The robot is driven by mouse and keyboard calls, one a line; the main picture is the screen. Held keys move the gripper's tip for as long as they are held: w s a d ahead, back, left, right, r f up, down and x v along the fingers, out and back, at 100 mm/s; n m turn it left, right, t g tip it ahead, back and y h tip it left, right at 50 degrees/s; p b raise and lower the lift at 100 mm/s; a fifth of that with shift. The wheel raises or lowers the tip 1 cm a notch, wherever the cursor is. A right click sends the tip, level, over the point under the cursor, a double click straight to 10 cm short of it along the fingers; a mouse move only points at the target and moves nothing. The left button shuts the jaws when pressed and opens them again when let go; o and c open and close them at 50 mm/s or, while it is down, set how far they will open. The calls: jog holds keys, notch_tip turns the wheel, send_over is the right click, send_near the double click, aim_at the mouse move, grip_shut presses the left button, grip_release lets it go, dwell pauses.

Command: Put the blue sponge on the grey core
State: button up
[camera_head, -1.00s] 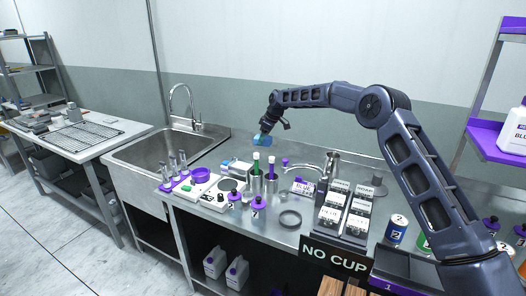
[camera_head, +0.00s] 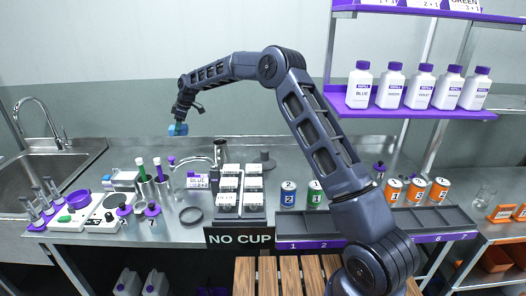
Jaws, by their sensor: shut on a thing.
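The blue sponge (camera_head: 178,130) hangs from my gripper (camera_head: 180,122), which is shut on it. Gripper and sponge are high above the back left of the steel counter, against the wall, and touch nothing else. The fingertips are small in this view. A grey piece with a short upright post on a wide base (camera_head: 264,161) stands at the back of the counter, right of the sponge; it looks like the grey core. Its top is bare. A flat dark grey ring (camera_head: 191,215) lies nearer the front.
Metal cups with green- and purple-topped tubes (camera_head: 144,181) stand below the sponge. A faucet (camera_head: 207,160) and a block of labelled packs (camera_head: 240,188) stand between them and the grey post. Cans (camera_head: 288,194) stand to the right. A purple shelf (camera_head: 420,110) holds white bottles.

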jog(key=w+d+f, duration=0.1)
jog(key=w+d, duration=0.1)
jog(key=d, duration=0.9)
jog(key=w+d+f, duration=0.2)
jog(key=w+d, duration=0.1)
jog(key=d, duration=0.8)
jog(key=m, duration=0.2)
send_over(265, 150)
jog(key=shift+w+a+f+t, duration=0.1)
jog(key=shift+f+t, duration=0.05)
jog(key=shift+f, duration=0.4)
jog(key=shift+w+a+f+t, duration=0.1)
jog(key=shift+f+t, duration=0.05)
jog(key=shift+f, duration=0.35)
jog(key=shift+s+d+f, duration=0.1)
jog(key=shift+s+f, duration=0.05)
jog(key=shift+f, duration=2.35)
jog(key=shift+f, duration=0.1)
jog(key=o, duration=1)
jog(key=shift+c, duration=0.2)
jog(key=shift+v, duration=2.9)
